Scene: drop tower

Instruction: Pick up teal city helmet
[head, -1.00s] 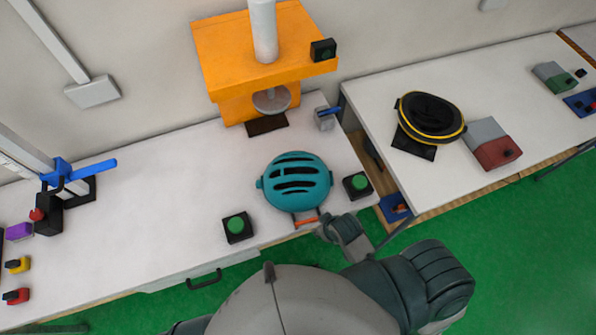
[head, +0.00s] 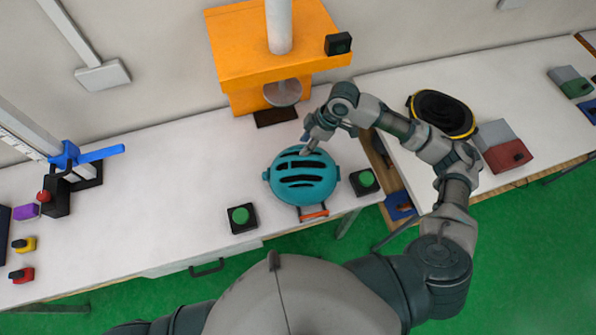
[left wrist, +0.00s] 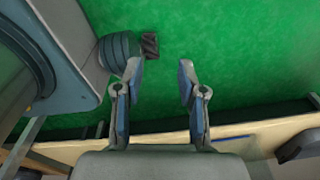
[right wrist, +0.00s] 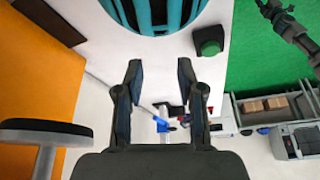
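The teal city helmet (head: 302,181) sits on the white table near its front edge, with dark vent slots on top and an orange strap part at its front. In the right wrist view its shell (right wrist: 152,12) shows at the top edge. My right gripper (head: 308,150) is at the far upper side of the helmet in the head view; whether it touches cannot be told. In the right wrist view the right gripper (right wrist: 158,70) is open with nothing between its fingers. My left gripper (left wrist: 163,72) is open and empty over the green floor, out of the head view.
Two black boxes with green buttons, left (head: 242,217) and right (head: 364,181), flank the helmet. An orange press (head: 262,50) stands behind. A black-and-yellow round item (head: 442,113) lies on the right table.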

